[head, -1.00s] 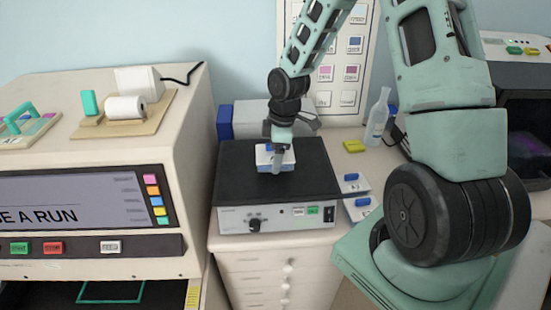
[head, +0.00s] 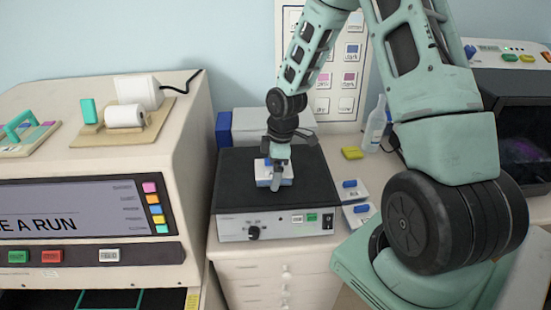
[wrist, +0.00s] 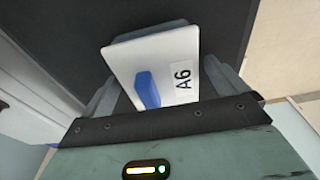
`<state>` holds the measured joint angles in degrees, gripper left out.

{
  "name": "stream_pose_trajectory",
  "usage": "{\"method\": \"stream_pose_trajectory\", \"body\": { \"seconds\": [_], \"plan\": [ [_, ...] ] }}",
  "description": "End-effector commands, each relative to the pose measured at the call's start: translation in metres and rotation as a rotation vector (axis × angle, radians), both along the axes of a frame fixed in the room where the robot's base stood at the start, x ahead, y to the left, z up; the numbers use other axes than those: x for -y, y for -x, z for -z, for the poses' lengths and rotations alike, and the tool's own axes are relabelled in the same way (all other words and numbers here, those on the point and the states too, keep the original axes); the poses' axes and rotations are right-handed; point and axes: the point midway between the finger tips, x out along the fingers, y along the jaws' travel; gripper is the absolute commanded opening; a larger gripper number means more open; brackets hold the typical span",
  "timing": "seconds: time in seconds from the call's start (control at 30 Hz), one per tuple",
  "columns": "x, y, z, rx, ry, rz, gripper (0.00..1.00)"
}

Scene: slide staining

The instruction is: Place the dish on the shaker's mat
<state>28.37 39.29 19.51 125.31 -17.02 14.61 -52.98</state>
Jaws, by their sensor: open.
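The dish is white with a blue grip and an "A6" label; it shows in the wrist view (wrist: 160,66) and in the head view (head: 265,174). It sits on or just above the shaker's black mat (head: 315,187), which also shows in the wrist view (wrist: 60,35); I cannot tell full contact. The shaker (head: 275,227) is a grey box with a knob and buttons. My gripper (head: 276,180) is over the dish, its jaws open, with one finger on either side of the dish in the wrist view (wrist: 170,95).
Two similar white dishes with blue grips (head: 350,188) (head: 358,215) lie right of the shaker. A large cream machine (head: 95,210) stands close on the left. Most of the mat is bare.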

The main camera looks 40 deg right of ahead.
Motion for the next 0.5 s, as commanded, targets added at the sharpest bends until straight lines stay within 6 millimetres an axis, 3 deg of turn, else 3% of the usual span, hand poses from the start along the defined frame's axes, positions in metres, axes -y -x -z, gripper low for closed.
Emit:
{"method": "stream_pose_trajectory", "body": {
  "seconds": [0.17, 0.5],
  "plan": [
    [0.005, 0.001, -0.021, 0.006, 0.003, 0.004, 0.98],
    [0.013, 0.007, -0.090, 0.005, 0.004, 0.005, 0.98]
  ]
}}
